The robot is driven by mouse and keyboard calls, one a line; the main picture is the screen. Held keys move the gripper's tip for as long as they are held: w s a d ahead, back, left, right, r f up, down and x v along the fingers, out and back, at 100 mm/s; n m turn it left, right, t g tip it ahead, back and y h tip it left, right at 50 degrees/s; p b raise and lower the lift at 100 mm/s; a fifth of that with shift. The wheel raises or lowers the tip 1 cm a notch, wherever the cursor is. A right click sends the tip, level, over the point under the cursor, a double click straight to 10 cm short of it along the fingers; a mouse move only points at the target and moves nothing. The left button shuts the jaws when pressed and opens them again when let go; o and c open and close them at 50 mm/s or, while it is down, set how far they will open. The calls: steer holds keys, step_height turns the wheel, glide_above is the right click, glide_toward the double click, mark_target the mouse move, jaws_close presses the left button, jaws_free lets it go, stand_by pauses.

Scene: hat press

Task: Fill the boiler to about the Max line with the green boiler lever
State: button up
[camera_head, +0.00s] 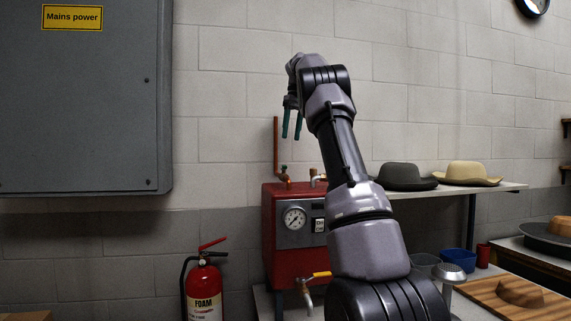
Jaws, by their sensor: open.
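The red boiler (282,251) stands on a bench at the lower middle, partly hidden behind my arm. Its front has a round dial gauge (293,218) on a grey panel. A tap with an orange-yellow lever (321,275) is low on its front. I see no green lever and no Max line; the boiler's right side is hidden by my arm. My gripper (292,136) is raised above the boiler in front of the wall, its teal fingers pointing down, open and empty, apart from everything.
A copper pipe (276,147) rises at the boiler's top left. A red fire extinguisher (204,288) stands left of it. A grey mains power cabinet (80,110) fills the upper left. Hats (402,177) sit on a shelf at right, above a blue container (457,262).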

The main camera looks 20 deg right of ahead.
mark_target(284, 168)
steer(key=f+m, duration=0.2)
steer(key=f, duration=0.1)
steer(key=a+f+m+h, duration=0.1)
steer(key=f+m, duration=0.1)
steer(key=f, duration=0.1)
steer(key=a+f+m, duration=0.1)
steer(key=f+m, duration=0.1)
steer(key=f, duration=0.1)
steer(key=shift+w+a+f+m+h, duration=0.2)
steer(key=shift+a+f+m+h, duration=0.1)
steer(key=shift+f, duration=0.1)
jaws_close()
steer(key=shift+d, duration=0.1)
stand_by(1.4)
